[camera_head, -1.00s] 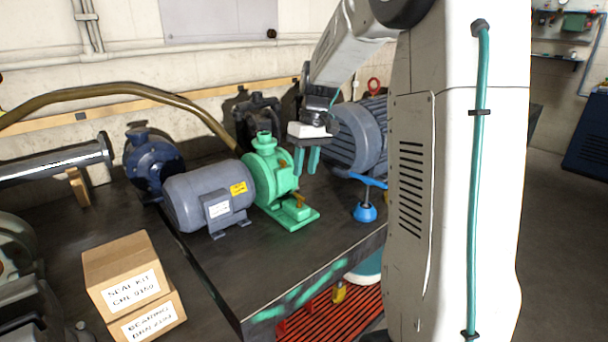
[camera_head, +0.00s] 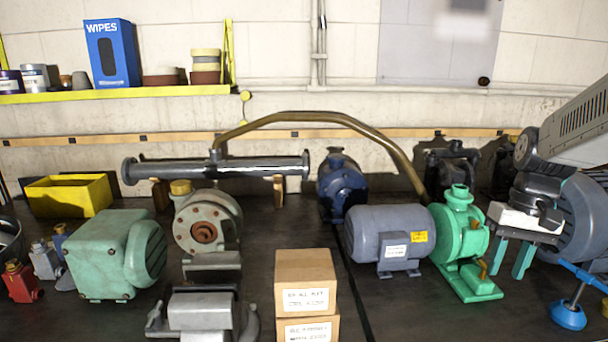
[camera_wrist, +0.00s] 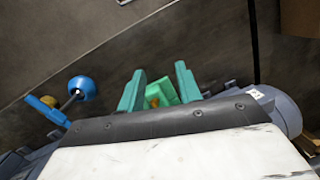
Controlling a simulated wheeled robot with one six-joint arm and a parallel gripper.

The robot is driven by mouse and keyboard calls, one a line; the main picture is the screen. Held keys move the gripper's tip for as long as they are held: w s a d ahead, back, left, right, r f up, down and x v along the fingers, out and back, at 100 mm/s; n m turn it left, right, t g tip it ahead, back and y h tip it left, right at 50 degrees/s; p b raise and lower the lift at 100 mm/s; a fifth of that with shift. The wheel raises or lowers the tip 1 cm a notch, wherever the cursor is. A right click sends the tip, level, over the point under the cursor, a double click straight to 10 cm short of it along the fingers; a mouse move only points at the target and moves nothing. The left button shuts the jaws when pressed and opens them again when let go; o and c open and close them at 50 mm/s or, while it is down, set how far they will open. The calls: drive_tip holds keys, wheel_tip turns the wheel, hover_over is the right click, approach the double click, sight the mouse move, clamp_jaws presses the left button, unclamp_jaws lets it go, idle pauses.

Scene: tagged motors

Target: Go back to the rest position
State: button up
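My gripper (camera_head: 511,262) hangs at the right of the bench with its two teal fingers pointing down, apart and with nothing held between them. It is just to the right of the green pump (camera_head: 460,235), in front of the large blue-grey motor (camera_head: 585,222). In the wrist view my gripper's fingertips (camera_wrist: 158,84) are spread, and part of the green pump (camera_wrist: 165,92) shows between and beyond them. A grey motor (camera_head: 385,235) with a yellow tag (camera_head: 418,237) stands left of the pump.
A blue T-handled valve tool (camera_head: 568,315) stands right of my gripper, and it shows in the wrist view (camera_wrist: 82,88). A brass pipe (camera_head: 345,118) arches behind.

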drive_tip(key=s+a+r+n+t+h, duration=0.1)
drive_tip(key=s+a, duration=0.5)
drive_tip(key=s, duration=0.3)
drive_tip(key=s+a+r+n+t, duration=0.1)
drive_tip(key=s+a, duration=0.5)
drive_tip(key=s, duration=0.3)
drive_tip(key=shift+a+r+t+h, duration=0.25)
drive_tip(key=shift+r+t+h, duration=0.05)
drive_tip(key=shift+r+h, duration=0.1)
